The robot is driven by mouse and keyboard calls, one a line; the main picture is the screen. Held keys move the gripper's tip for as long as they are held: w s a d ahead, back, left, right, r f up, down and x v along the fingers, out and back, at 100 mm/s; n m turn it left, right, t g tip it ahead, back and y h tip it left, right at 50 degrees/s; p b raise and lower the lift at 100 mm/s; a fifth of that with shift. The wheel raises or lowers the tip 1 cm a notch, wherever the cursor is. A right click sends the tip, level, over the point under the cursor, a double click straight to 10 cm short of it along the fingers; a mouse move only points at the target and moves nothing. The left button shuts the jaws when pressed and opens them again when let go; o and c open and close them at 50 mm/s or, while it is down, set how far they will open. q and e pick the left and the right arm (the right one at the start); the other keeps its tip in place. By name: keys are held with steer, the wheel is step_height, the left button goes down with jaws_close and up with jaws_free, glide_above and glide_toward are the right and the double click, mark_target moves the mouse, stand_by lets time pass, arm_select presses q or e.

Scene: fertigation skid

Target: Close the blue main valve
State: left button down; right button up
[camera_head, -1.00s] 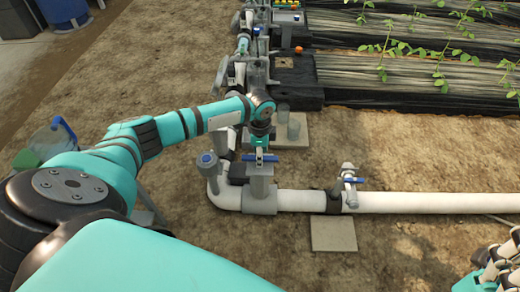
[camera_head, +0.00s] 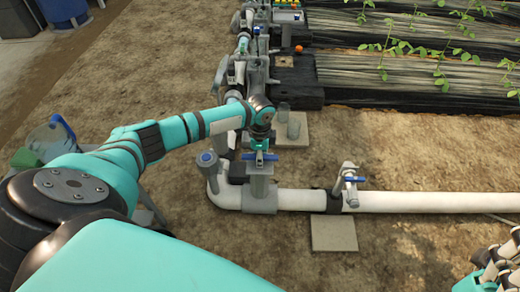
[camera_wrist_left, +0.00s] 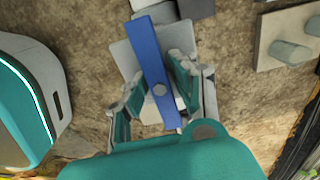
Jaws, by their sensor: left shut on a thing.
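The blue valve handle (camera_head: 272,156) is a flat bar on top of a grey valve body (camera_head: 259,190) in the white pipe. In the head view it lies left to right, roughly along the pipe. In the left wrist view the blue bar (camera_wrist_left: 151,55) runs between the fingers, with a round bolt on it. My left gripper (camera_head: 260,150) comes down from above and is shut on the bar, a finger on each side; the wrist view shows this gripper (camera_wrist_left: 157,88) too. My right gripper (camera_head: 492,262) is partly in view at the bottom right, away from the valve.
A smaller valve with a blue lever (camera_head: 353,180) stands on the white pipe (camera_head: 430,202) to the right. A grey capped fitting (camera_head: 208,165) rises at the pipe's left elbow. Clear jars (camera_head: 293,128) stand behind on a slab. Bare soil lies in front.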

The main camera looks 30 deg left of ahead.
arm_select(q)
steer(key=shift+r+m+p, duration=0.15)
steer(key=shift+m+p, duration=0.25)
steer(key=shift+m, duration=1.2)
steer(key=m+p, duration=0.1)
steer(key=m, duration=0.9)
steer(key=shift+m, duration=0.3)
steer(key=m, duration=0.5)
steer(key=shift+m, duration=0.4)
steer(key=c, duration=1)
jaws_free()
